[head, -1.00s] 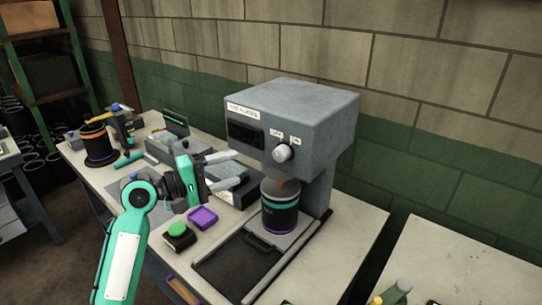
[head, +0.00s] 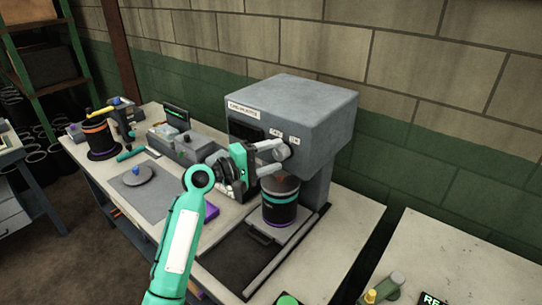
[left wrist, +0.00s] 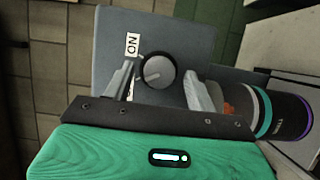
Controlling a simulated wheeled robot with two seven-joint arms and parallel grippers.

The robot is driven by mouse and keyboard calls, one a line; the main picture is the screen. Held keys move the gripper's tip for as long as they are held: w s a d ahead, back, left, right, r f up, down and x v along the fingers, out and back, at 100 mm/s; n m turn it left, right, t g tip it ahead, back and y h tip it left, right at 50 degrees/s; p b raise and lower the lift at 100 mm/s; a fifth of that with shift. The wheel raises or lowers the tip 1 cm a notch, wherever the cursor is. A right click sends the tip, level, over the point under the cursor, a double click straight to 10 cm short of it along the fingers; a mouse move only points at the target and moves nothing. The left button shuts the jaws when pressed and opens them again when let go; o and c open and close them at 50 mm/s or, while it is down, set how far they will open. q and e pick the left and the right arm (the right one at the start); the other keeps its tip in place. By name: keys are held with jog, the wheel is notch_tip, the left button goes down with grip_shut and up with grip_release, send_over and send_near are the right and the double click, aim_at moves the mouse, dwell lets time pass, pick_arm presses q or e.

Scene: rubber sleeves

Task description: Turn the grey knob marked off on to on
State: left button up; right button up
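The grey knob (head: 283,151) is on the front of a grey box-shaped machine (head: 305,103), below two small white labels. My right gripper is out of view.
A black canister (head: 280,202) with teal and purple bands stands under the machine's head, close below my left gripper. A black tray (head: 238,258) lies in front. A grey mat (head: 130,190) and a control box (head: 188,146) are to the left.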

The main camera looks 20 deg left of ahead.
pick_arm(q)
jog(key=c, duration=0.9)
jog(key=shift+m, duration=0.3)
jog(key=shift+r+m+g+y+p, duration=0.2)
jog(key=shift+m+g+y+p, duration=0.25)
jog(key=shift+m, duration=0.75)
jog(key=shift+r+m+y+p, duration=0.15)
jog(key=shift+m+y+p, duration=0.3)
jog(key=shift+m+p, duration=0.5)
jog(key=m+y+p, duration=0.2)
jog(key=m, duration=0.1)
jog(key=shift+d+r+m+g+p, duration=0.1)
jog(key=shift+d+m+g+p, duration=0.05)
jog(key=shift+m+g+p, duration=0.15)
jog(key=shift+m+y+p, duration=0.3)
jog(key=shift+m+p, duration=0.15)
